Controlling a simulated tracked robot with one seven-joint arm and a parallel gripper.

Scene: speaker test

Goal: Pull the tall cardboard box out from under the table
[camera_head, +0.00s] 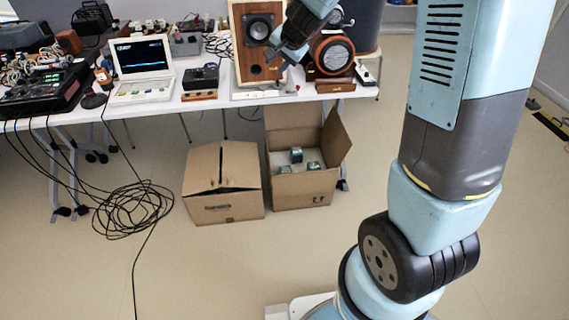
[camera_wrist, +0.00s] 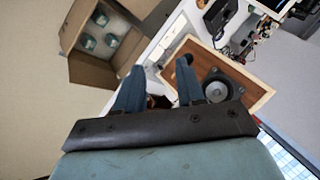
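Two cardboard boxes stand on the floor at the front edge of the white table (camera_head: 225,102). The left box (camera_head: 222,199) has its top flaps closed, with a dark slit on top. The right box (camera_head: 303,190) has its flaps up and holds several small green-and-white items; its back part reaches under the table edge. I cannot tell which one is the tall box. The open box also shows in the wrist view (camera_wrist: 92,72). My gripper (camera_wrist: 160,68) is open and empty, above the table by the wooden speaker (camera_head: 246,70), apart from both boxes.
A laptop (camera_head: 141,55), a mixer (camera_head: 38,92) and small devices crowd the table. An orange round speaker (camera_head: 333,53) stands right of the wooden one. Coiled black cables (camera_head: 133,208) lie on the floor at left. The floor in front of the boxes is clear.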

